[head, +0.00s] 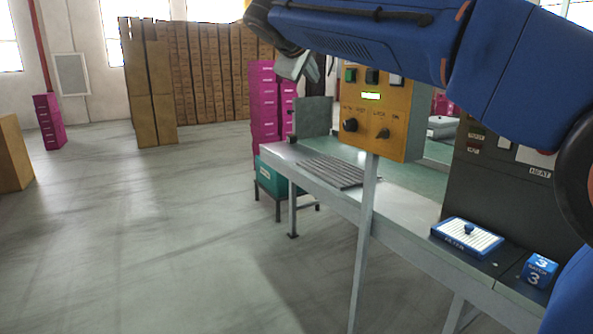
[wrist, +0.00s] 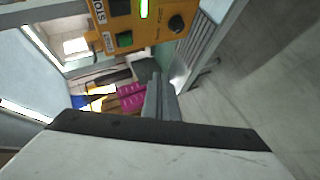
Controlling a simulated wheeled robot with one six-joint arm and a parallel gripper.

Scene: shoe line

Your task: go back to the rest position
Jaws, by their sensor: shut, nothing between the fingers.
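My blue arm reaches across the top of the head view from the right. The fingers are in the air and touch nothing that I can see.
The orange control box (head: 376,112) stands on a post close to my arm; it also shows in the wrist view (wrist: 135,28). Below is a bench with a slatted rack (head: 335,171), a blue-framed filter (head: 467,238) and a blue cube (head: 538,271).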

